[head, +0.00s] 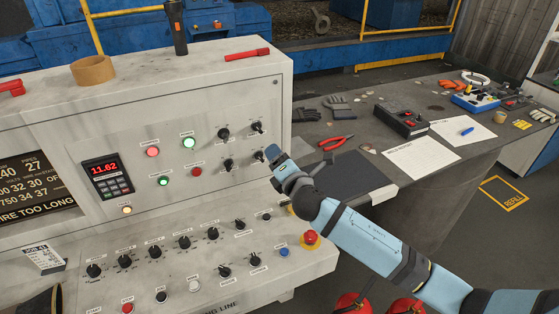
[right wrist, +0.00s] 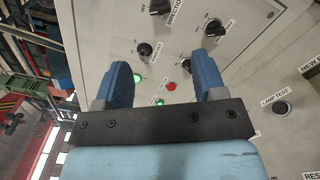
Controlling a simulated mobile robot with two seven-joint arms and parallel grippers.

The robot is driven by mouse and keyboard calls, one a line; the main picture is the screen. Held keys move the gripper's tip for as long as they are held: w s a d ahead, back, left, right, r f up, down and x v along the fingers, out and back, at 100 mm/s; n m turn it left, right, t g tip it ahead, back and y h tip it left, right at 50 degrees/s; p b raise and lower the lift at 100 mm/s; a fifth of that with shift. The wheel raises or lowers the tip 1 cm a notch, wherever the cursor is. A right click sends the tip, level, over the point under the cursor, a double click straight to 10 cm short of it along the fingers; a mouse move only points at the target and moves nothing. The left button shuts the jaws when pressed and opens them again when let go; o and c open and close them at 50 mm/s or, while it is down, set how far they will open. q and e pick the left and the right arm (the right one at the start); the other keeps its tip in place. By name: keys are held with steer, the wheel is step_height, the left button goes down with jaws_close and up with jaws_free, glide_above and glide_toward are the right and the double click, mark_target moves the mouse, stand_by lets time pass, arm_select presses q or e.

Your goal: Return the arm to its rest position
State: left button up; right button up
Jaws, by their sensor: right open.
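My right arm reaches in from the lower right of the head view. Its gripper (head: 273,156) is in front of the right end of the console's upright panel (head: 215,107), close to the lower right black knobs. In the right wrist view the right gripper (right wrist: 165,82) has its two blue fingers wide apart with nothing between them. Beyond them are a red button (right wrist: 171,86), green lamps and black knobs on the panel. Whether a fingertip touches the panel I cannot tell. My left gripper is not in view.
A red emergency button (head: 310,238) stands on the console's lower deck, just left of my forearm. Tape (head: 93,70), a black-and-orange torch (head: 177,27) and a red tool (head: 247,54) sit on top. A grey workbench (head: 340,118) with pliers, gloves and papers lies behind my arm.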

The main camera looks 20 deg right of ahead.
stand_by(0.3)
steer(key=s+a+f+m+g+y, duration=0.1)
steer(key=s+f+m+g, duration=0.2)
steer(key=s+f+m, duration=0.7)
steer(key=s+a+f+m+g+y, duration=0.1)
steer(key=s+f+m+g, duration=0.3)
steer(key=s+f+m, duration=0.7)
steer(key=s+a+f, duration=0.1)
steer(key=s+f, duration=0.3)
steer(key=s, duration=0.8)
steer(key=shift+a+m+y, duration=0.3)
